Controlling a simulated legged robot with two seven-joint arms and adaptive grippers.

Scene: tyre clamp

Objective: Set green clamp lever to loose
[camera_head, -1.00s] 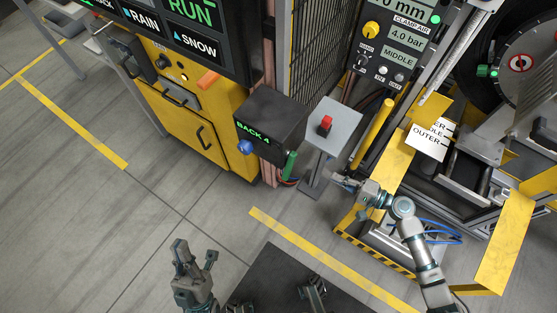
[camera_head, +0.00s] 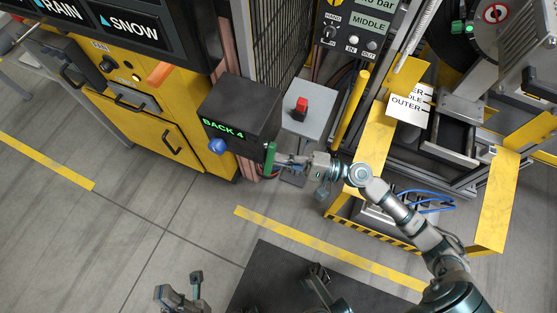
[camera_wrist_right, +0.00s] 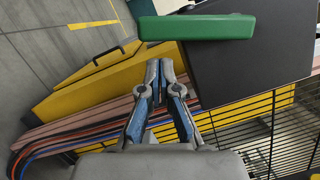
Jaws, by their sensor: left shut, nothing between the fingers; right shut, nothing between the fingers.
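The green clamp lever (camera_head: 270,157) is a short bar on the right side of the dark box (camera_head: 238,108) labelled BACK 4. It hangs about upright in the head view. In the right wrist view the green lever (camera_wrist_right: 197,26) lies across the top, in front of the dark box. My right gripper (camera_head: 281,161) is shut and empty, close beside the lever's lower part. In the right wrist view its fingertips (camera_wrist_right: 160,66) sit below the lever, with a visible gap in the picture. My left gripper (camera_head: 180,281) is shut and empty over the floor, far from the box.
A blue knob (camera_head: 217,146) sits on the box's front. A grey pedestal with a red switch (camera_head: 301,106) stands just right of the box. The yellow cabinet (camera_head: 130,120) is to the left, and a yellow frame (camera_head: 490,210) to the right. Open floor lies in front.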

